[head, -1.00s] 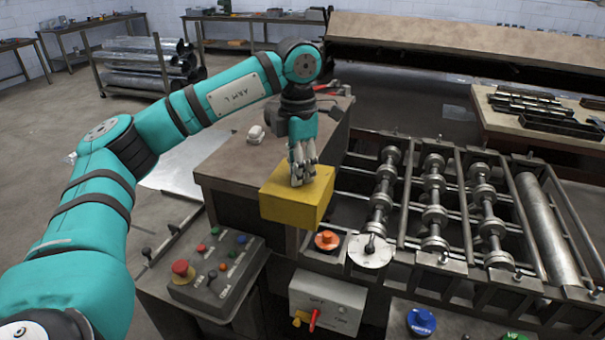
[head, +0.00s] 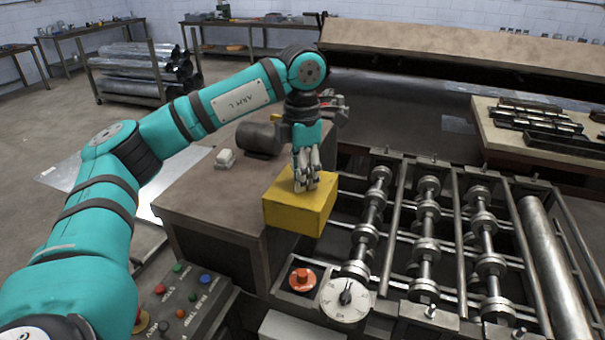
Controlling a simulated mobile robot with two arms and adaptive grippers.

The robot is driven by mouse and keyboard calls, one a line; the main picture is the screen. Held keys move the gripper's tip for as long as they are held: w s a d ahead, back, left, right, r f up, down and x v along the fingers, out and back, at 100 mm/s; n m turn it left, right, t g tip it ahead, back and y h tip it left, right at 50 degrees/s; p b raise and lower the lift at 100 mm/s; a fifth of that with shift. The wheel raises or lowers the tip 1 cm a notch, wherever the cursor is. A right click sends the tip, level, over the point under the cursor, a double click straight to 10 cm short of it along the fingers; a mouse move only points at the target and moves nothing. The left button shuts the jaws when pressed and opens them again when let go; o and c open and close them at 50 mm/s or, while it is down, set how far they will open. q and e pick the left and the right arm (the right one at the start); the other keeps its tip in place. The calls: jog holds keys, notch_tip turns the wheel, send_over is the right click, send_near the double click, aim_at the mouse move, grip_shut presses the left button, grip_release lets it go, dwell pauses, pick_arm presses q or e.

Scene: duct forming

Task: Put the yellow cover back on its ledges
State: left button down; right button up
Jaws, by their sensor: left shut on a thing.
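The yellow cover (head: 294,208) is a box-shaped piece in the middle of the head view. My left gripper (head: 306,184) points down and is shut on the top of the cover. The cover appears held up near the right edge of the brown-topped cabinet, at the left end of the roller machine (head: 425,230). I cannot make out the ledges; the cover and gripper hide part of that area. My right gripper is not in view.
An orange knob (head: 302,279) and a white dial (head: 346,300) sit just below and right of the cover. A control box (head: 188,305) with coloured buttons stands at lower left. A grey motor (head: 259,139) and a small white object (head: 226,159) rest on the cabinet top (head: 205,190).

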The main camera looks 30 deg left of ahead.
pick_arm(q)
jog(key=shift+w+f, duration=0.2)
jog(key=shift+f, duration=0.4)
jog(key=shift+s+f+b, duration=0.15)
jog(key=shift+f+b, duration=0.35)
jog(key=shift+f, duration=0.15)
jog(key=shift+f+b, duration=4.1)
jog(key=shift+f, duration=5.7)
jog(key=shift+f+b, duration=0.25)
jog(key=shift+b, duration=0.05)
jog(key=shift+f+b, duration=0.3)
jog(key=shift+f, duration=0.05)
jog(key=shift+f, duration=0.2)
